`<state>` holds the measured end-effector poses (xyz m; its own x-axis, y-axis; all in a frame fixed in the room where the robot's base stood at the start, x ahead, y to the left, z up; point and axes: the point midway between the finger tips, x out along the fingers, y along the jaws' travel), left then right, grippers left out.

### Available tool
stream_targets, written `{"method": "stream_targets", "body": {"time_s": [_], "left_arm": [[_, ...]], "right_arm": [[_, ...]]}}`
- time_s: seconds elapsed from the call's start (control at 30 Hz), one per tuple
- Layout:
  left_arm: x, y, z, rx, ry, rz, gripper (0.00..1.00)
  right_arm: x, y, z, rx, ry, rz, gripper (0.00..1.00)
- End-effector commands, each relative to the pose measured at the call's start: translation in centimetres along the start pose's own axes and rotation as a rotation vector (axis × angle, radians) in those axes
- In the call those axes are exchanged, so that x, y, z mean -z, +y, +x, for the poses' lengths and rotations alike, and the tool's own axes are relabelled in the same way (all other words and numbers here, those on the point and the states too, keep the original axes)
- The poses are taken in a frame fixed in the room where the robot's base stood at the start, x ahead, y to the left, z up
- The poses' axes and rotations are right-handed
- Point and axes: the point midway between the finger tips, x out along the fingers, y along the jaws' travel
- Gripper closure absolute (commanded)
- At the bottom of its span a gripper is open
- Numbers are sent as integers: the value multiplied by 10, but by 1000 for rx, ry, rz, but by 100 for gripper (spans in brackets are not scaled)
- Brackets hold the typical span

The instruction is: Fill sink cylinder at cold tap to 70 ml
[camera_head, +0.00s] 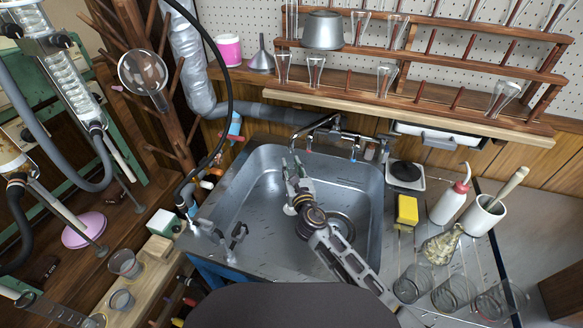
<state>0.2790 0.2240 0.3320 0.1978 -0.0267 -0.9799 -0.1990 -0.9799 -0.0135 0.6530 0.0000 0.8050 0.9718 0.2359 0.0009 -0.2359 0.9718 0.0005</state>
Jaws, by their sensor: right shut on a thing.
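The steel sink (255,165) is in the middle of the head view. A metal tap fixture (328,122) stands at its back edge, with a small red mark at its left outlet and a small blue mark on its right. My right gripper (292,172) reaches into the sink from the lower right, in front of and left of the tap. It is shut on the sink cylinder, which is clear and mostly hidden by the fingers; its water level cannot be read. Whether its mouth lies under an outlet cannot be told. My left gripper is not in view.
A yellow sponge (407,210), a white wash bottle (449,203), a mortar (484,214) and several glass beakers (411,284) crowd the right counter. Wooden glassware racks (420,95) stand behind the sink. Small fittings (237,233) stand at the sink's left edge.

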Motion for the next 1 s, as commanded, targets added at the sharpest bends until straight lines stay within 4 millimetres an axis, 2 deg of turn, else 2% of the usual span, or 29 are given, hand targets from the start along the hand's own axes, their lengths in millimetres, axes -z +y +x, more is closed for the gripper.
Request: {"method": "stream_targets", "body": {"time_s": [0.33, 0.37, 0.53, 1.0], "left_arm": [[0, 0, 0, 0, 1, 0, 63], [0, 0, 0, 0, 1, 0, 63], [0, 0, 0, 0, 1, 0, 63], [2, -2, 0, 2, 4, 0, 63]], "right_arm": [[2, 0, 0, 0, 2, 0, 100], [2, 0, 0, 0, 2, 0, 70], [2, 0, 0, 0, 2, 0, 48], [2, 0, -3, 0, 1, 0, 48]]}}
